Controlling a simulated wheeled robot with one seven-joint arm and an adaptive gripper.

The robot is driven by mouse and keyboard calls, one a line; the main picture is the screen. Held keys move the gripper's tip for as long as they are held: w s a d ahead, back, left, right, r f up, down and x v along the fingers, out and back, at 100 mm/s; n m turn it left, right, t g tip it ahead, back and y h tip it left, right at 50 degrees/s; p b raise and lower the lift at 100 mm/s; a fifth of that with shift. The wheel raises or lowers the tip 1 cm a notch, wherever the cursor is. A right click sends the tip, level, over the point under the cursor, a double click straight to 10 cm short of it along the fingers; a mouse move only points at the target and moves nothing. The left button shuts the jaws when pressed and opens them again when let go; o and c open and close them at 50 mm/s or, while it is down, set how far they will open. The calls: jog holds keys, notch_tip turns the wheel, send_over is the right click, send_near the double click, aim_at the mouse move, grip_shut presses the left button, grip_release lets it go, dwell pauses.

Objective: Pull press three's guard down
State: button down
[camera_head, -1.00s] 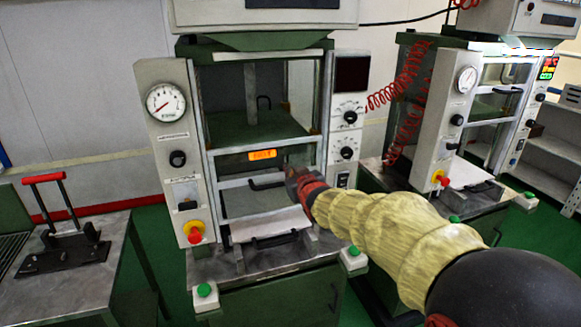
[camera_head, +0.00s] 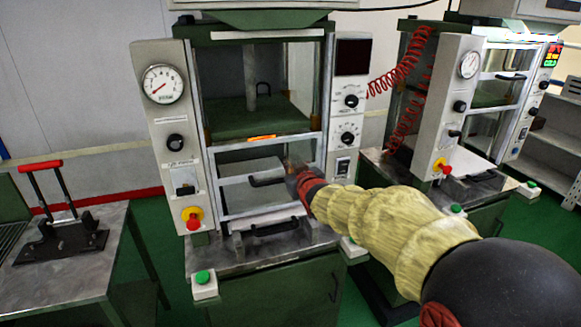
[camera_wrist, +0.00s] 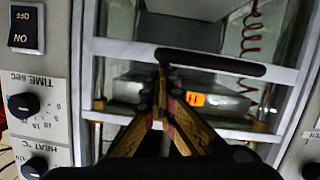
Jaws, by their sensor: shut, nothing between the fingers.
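The near press (camera_head: 250,35) stands in front of me; its number is not legible. Its guard (camera_head: 232,152) is a clear panel in a light metal frame, its top bar partway down the front opening and overlapping the orange label. The guard's black handle (camera_head: 267,181) is a horizontal bar, also across the middle of the wrist view (camera_wrist: 215,64). My gripper (camera_head: 294,174) is shut and empty, at the right part of the handle in the head view. In the wrist view its fingertips (camera_wrist: 161,66) overlap the handle; contact cannot be told for sure.
A control panel with a gauge (camera_head: 162,84) flanks the press opening. A second press (camera_head: 490,85) with a red coiled hose (camera_head: 408,75) stands right. A bench (camera_head: 85,265) with a red-handled lever tool (camera_head: 58,220) stands left. Green buttons (camera_head: 204,283) sit low in front.

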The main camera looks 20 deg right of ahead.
jog(key=r, duration=0.1)
jog(key=r+p, duration=0.1)
jog(key=r, duration=0.2)
jog(key=shift+s+a+r+p, duration=0.25)
jog(key=shift+a+r+p, duration=0.05)
jog(key=shift+a+p, duration=0.05)
jog(key=p+v, duration=0.1)
jog(key=v, duration=0.8)
jog(key=s+d+f+m+g, duration=0.1)
jog(key=s+f+g, duration=0.5)
jog(key=s+f, duration=0.65)
jog(key=s+a+g, duration=0.1)
jog(key=s+a, duration=0.2)
jog(key=s, duration=0.8)
jog(key=s+a+r+g, duration=0.1)
jog(key=s+a+g, duration=0.1)
jog(key=s, duration=0.9)
jog(key=shift+s+a+m+g+y, duration=0.3)
jog(key=shift+a+y, duration=0.1)
jog(key=shift+a, duration=0.25)
